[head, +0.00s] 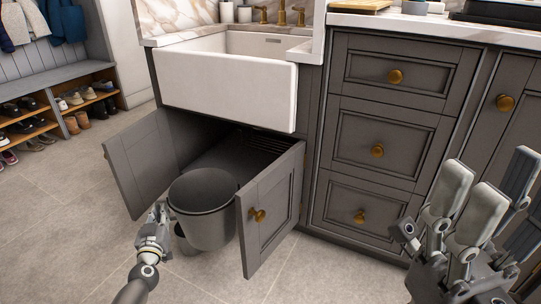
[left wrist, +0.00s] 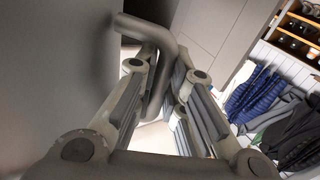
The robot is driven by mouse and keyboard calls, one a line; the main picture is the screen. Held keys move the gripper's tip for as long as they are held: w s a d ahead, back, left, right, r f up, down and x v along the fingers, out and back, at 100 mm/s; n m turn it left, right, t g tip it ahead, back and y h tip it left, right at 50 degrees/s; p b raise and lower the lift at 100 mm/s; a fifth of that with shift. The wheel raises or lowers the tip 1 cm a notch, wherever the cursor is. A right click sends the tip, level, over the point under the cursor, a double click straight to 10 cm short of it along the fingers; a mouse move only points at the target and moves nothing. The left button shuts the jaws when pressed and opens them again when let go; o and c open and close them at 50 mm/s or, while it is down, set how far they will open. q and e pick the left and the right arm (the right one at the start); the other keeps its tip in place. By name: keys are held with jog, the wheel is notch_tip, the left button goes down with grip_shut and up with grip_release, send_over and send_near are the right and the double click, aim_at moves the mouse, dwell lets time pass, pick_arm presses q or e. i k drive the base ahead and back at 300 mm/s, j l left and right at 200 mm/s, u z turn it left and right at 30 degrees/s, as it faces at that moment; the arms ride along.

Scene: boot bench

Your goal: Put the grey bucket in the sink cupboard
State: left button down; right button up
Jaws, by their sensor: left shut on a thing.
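The grey bucket (head: 204,228) is upright between the open doors of the sink cupboard (head: 245,155), at the front of its opening. My left gripper (head: 160,222) is at the bucket's left side. The left wrist view shows its fingers (left wrist: 158,85) shut on a bent grey bar (left wrist: 150,28), which looks like the bucket's handle. The bucket's wall (left wrist: 50,70) fills the left of that view. Whether the bucket touches the floor is hidden. My right gripper (head: 480,190) is at the right, in front of the drawers, its fingers apart and empty.
The left door (head: 140,165) and right door (head: 272,212) stand open on either side of the bucket. A white sink (head: 228,85) overhangs the opening. Drawers (head: 385,145) stand to the right. A shoe bench (head: 50,85) is at the far left; the tiled floor (head: 60,225) is clear.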

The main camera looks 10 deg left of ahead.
aim_at(242, 179)
jog(key=i+l, duration=0.2)
jog(key=i, duration=0.2)
jog(key=i+l, duration=0.2)
jog(key=i, duration=0.15)
jog(key=i+l, duration=0.2)
jog(key=i, duration=0.2)
